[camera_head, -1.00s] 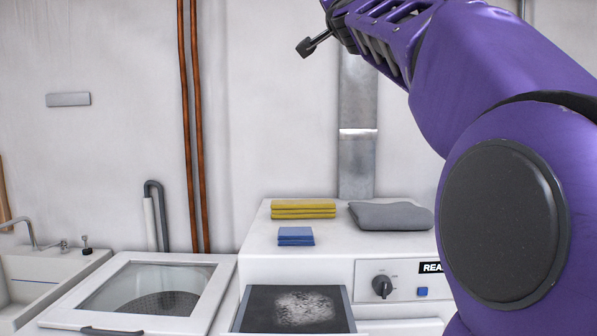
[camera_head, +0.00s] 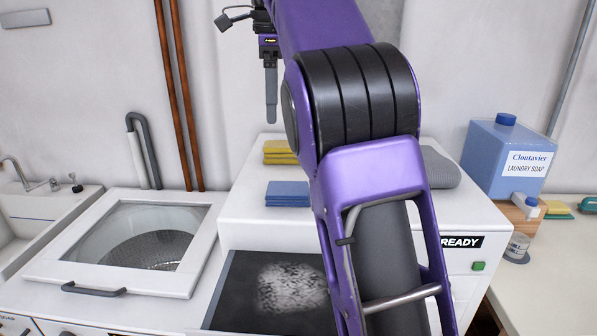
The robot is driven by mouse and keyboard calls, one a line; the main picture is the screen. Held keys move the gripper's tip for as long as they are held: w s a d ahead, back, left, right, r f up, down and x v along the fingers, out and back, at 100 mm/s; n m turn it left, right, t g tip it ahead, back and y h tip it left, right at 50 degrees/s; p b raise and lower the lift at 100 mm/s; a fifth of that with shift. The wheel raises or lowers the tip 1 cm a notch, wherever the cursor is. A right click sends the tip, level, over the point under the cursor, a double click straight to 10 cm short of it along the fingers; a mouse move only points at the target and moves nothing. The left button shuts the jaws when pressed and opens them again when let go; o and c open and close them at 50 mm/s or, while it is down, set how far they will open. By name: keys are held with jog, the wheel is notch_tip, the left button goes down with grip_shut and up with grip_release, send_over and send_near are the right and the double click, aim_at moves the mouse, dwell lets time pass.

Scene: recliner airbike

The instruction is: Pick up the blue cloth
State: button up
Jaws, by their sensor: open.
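The blue cloth (camera_head: 288,194) is a small folded stack lying on top of the white dryer (camera_head: 243,205), near its front left. A folded yellow cloth (camera_head: 279,152) lies behind it, partly hidden by my arm. My gripper (camera_head: 271,115) hangs above and behind the cloths, pointing down. One finger shows clearly, and it touches nothing that I can see. My arm hides the middle of the dryer top.
A folded grey cloth (camera_head: 440,168) lies on the dryer's right side. The dark drawer with grey lint (camera_head: 290,288) is open at the dryer's front. A glass-lidded washer (camera_head: 140,240) is at left.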

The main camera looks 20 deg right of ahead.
jog(key=b, duration=0.3)
send_over(283, 188)
jog(key=shift+m+g, duration=0.4)
jog(key=f, duration=1.2)
jog(key=shift+w+a+f, duration=0.2)
jog(key=shift+w, duration=0.1)
jog(key=shift+s+d+f+b, duration=0.1)
jog(key=shift+f+b, duration=0.25)
jog(key=shift+f, duration=1)
jog(key=shift+s+d+f+b, duration=0.1)
jog(key=shift+f+b, duration=0.25)
jog(key=shift+f, duration=1)
jog(key=shift+c, duration=0.3)
jog(key=c, duration=1.1)
jog(key=shift+o, duration=0.2)
notch_tip(283, 188, up, 10)
jog(key=p, duration=0.2)
jog(key=shift+p, duration=0.4)
